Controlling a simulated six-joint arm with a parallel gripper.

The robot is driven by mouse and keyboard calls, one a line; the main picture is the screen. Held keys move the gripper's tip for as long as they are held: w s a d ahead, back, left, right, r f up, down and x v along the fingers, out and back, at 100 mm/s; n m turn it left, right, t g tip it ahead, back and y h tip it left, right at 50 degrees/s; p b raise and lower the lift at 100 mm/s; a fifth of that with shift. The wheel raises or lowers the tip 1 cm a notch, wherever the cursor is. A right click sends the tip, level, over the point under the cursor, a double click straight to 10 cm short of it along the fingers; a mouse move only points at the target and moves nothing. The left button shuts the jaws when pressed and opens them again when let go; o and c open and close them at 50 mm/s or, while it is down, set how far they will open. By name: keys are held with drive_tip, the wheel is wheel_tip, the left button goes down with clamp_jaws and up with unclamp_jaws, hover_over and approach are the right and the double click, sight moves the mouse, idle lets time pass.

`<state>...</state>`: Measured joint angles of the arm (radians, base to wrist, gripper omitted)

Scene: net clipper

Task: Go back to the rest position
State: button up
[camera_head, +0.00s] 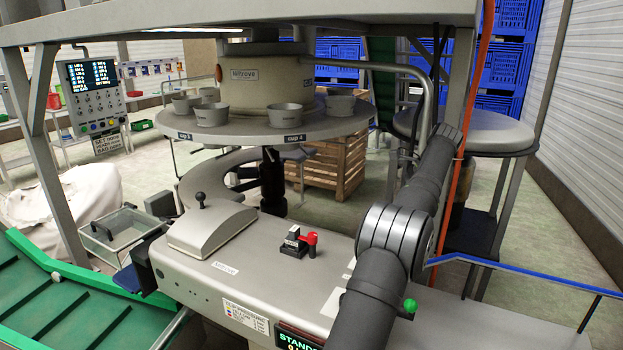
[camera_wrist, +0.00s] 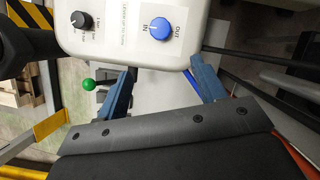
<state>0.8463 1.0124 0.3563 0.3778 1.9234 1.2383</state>
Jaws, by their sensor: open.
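My gripper (camera_wrist: 162,68) shows in the wrist view, with its two blue fingers spread apart and nothing between them. Just beyond the fingertips is a pale control box (camera_wrist: 130,45) with a blue knob (camera_wrist: 159,30) and a black knob (camera_wrist: 81,20). I cannot tell whether a finger touches the box. In the head view my dark arm rises from the bottom right across the machine, and my gripper is not visible there.
A grey machine housing (camera_head: 200,275) carries a lever and a red-handled valve (camera_head: 309,238). Behind it is a round table (camera_head: 240,132) with several cups. A blue-topped rail (camera_head: 520,268) and an orange cable (camera_head: 463,170) lie near my arm. A green ball (camera_wrist: 88,85) is left of the fingers.

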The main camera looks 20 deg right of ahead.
drive_tip(key=x, duration=1.7)
drive_tip(key=shift+f, duration=0.15)
drive_tip(key=shift+a+f, duration=0.1)
drive_tip(key=n+g, duration=0.1)
drive_tip(key=n, duration=0.1)
drive_tip(key=shift+w+n, duration=0.2)
drive_tip(key=shift+n, duration=0.2)
drive_tip(key=n+g, duration=0.2)
drive_tip(key=n, duration=0.2)
drive_tip(key=shift+w+n, duration=0.1)
drive_tip(key=shift+n, duration=0.3)
drive_tip(key=n+g, duration=0.1)
drive_tip(key=n, duration=0.2)
drive_tip(key=shift+h, duration=0.3)
drive_tip(key=shift+w+n+g+h, duration=0.1)
drive_tip(key=shift+n+g+h, duration=0.45)
drive_tip(key=shift+n, duration=1.65)
